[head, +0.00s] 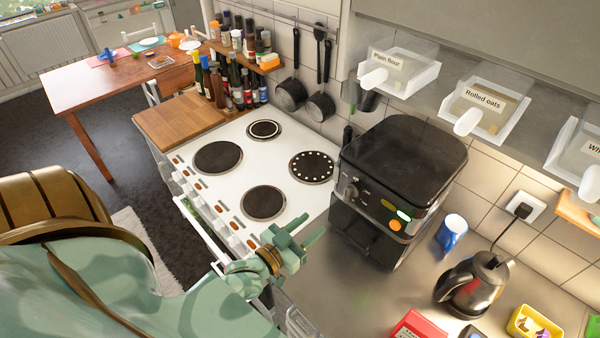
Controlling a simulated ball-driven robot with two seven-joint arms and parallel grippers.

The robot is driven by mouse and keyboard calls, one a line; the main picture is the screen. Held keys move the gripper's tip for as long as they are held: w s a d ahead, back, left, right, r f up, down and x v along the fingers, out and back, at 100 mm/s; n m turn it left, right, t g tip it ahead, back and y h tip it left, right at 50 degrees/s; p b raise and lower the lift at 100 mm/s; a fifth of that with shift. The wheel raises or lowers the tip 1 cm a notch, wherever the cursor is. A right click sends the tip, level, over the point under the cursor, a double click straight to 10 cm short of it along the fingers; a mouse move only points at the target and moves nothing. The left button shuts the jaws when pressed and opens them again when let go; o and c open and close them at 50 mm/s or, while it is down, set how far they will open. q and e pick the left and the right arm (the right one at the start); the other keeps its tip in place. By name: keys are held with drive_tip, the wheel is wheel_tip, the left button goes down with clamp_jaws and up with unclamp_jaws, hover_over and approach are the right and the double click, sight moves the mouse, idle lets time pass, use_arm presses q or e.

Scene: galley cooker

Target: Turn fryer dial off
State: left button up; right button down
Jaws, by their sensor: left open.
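The black fryer (405,160) stands on the worktop right of the hob. Its front panel has a round dial (350,192) at the left end, a small green light and an orange round button on the right. The dial's setting is too small to read. My left gripper (314,228) is open and empty, in front of the cooker's front right corner. Its fingers point towards the fryer's front, a little left of and below the dial, and appear apart from it. My right gripper is out of view.
The white cooker (218,197) has several hotplates and front knobs. Clear bins hang above, one labelled Rolled oats (483,105). Bare worktop lies in front of the fryer.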

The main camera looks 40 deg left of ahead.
use_arm(q)
drive_tip(key=s, duration=0.2)
drive_tip(key=shift+s+a, duration=0.2)
drive_tip(key=shift+s, duration=0.2)
drive_tip(key=shift+f, duration=0.1)
drive_tip(key=s+a+f+g+y+b, duration=0.1)
drive_tip(key=s+f+g+b, duration=0.3)
drive_tip(key=f, duration=0.7)
drive_tip(key=s+f+m+g+b, duration=0.1)
drive_tip(key=s+f+g, duration=0.2)
drive_tip(key=s+f, duration=0.55)
drive_tip(key=s+a+f+g+y+b, duration=0.1)
drive_tip(key=s+f+g+b, duration=0.2)
drive_tip(key=f, duration=1.1)
drive_tip(key=s+d+f+g+b, duration=0.2)
drive_tip(key=s+f+b, duration=0.6)
drive_tip(key=f, duration=0.5)
drive_tip(key=s+d+f+m+g+b, duration=0.1)
drive_tip(key=s+d+f+g+b, duration=0.1)
drive_tip(key=s+f+g+b, duration=0.3)
drive_tip(key=s+f+b, duration=0.3)
drive_tip(key=s+f, duration=0.2)
drive_tip(key=f, duration=0.2)
drive_tip(key=shift+s+d+f+y, duration=0.2)
drive_tip(key=shift+f+y, duration=0.1)
drive_tip(key=shift+f, duration=0.05)
